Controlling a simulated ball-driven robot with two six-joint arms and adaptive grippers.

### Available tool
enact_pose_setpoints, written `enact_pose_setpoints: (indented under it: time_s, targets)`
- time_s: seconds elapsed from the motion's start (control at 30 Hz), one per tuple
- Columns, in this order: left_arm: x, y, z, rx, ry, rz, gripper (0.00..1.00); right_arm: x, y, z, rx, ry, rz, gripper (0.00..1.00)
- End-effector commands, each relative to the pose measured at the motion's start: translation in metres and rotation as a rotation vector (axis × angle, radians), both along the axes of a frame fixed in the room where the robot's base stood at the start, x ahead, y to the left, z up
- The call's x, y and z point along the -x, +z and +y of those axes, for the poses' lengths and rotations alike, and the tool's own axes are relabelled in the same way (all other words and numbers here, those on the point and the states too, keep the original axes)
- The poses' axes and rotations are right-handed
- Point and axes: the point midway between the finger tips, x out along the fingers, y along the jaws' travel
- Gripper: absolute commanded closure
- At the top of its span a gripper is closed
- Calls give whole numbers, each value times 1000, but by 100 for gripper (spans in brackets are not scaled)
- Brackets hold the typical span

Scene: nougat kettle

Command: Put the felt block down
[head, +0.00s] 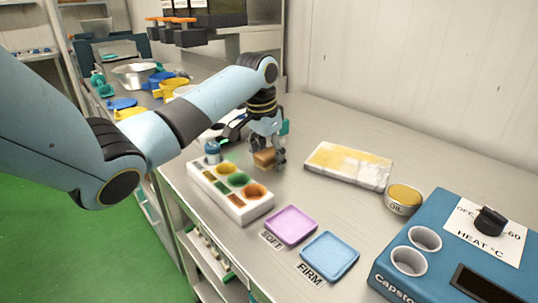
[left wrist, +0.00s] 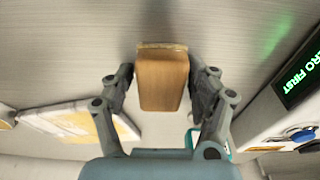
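The felt block is a tan, wood-coloured block (head: 264,160) between the fingers of my left gripper (head: 268,157), beyond the white tray of coloured cups. In the left wrist view the block (left wrist: 162,82) is upright in the picture with a finger along each side. The fingers of my left gripper (left wrist: 161,85) look closed against its sides. The block is low over the steel bench; I cannot tell whether its underside touches it. My right gripper is not in view.
The white tray (head: 233,206) of coloured cups stands just in front. A pink SOFT pad (head: 291,225) and blue FIRM pad (head: 330,255) lie nearer. A yellow-white slab (head: 348,165), an OIL tin (head: 404,198) and a blue heater (head: 450,240) stand right. Bare steel lies between block and slab.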

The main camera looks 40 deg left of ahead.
Motion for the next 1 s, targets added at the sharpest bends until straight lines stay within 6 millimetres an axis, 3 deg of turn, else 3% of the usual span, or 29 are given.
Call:
enact_pose_setpoints:
  time_s: [0.27,0.47,0.8,1.0]
  targets:
    - [2,-2,1,-1,1,6,34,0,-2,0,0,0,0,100]
    - [0,1,1,-2,0,2,34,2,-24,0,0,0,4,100]
    - [8,86,5,-4,1,-3,34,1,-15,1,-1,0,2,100]
    - [12,111,5,-1,1,-1,34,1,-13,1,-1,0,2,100]
